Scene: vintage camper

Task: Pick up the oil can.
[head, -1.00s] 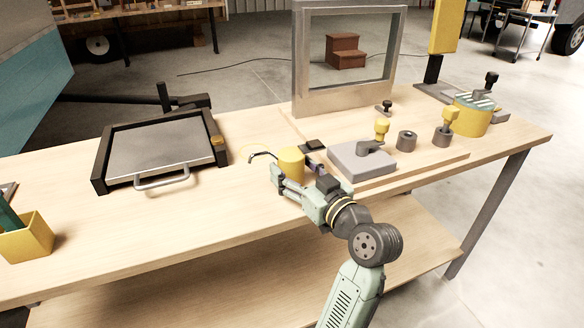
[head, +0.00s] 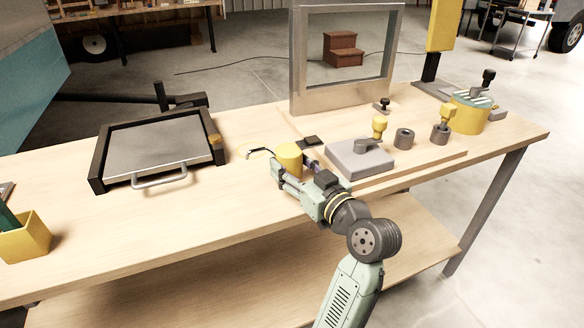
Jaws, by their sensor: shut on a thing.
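The oil can (head: 289,156) is a small yellow cylinder with a thin spout that reaches left and ends in a dark tip. It is near the middle of the wooden workbench (head: 210,215). My gripper (head: 291,168) reaches it from the front right, with its fingers around the can's body. The gripper is shut on the can. The can looks upright. Its lower part is hidden by the fingers, and I cannot tell whether its base touches the bench.
A grey block fixture (head: 345,162) on a wooden board stands close right of my gripper. A black-framed tray with a metal lid (head: 160,146) lies left. A metal frame (head: 300,85) stands behind. A yellow bin (head: 25,240) is front left. The bench's front middle is clear.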

